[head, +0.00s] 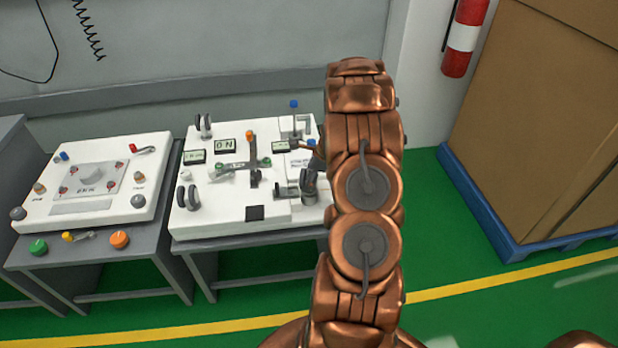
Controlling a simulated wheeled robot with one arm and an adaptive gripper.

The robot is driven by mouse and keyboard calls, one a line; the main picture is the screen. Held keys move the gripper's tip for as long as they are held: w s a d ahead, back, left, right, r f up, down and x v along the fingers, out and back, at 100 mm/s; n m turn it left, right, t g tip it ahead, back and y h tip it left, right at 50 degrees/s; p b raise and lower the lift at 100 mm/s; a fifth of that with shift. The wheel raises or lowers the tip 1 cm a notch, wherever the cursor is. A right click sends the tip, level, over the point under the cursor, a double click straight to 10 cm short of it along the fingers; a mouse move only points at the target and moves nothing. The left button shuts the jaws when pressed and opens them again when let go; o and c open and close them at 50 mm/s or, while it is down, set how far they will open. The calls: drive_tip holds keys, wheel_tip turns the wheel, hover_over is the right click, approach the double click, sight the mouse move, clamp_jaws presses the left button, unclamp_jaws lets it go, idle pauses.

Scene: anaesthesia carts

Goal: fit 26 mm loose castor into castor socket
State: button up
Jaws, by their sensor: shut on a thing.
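A white cart unit (230,208) lies on a grey table, with dark twin-wheel castors standing at its upper left (203,124) and lower left (187,197). The castor socket cannot be told apart there. I cannot tell whether the castor touches the socket or is apart from it.
Small displays, a blue-topped post (295,118) and an orange knob (249,135) stand on the unit. A second white panel (95,180) with knobs is on the left table. A large carton (550,120) on a blue pallet (485,215) stands right. Green floor is free in front.

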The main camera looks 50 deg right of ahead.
drive_tip(key=o, duration=1.1)
drive_tip(key=shift+r, duration=0.1)
drive_tip(key=v, duration=1.2)
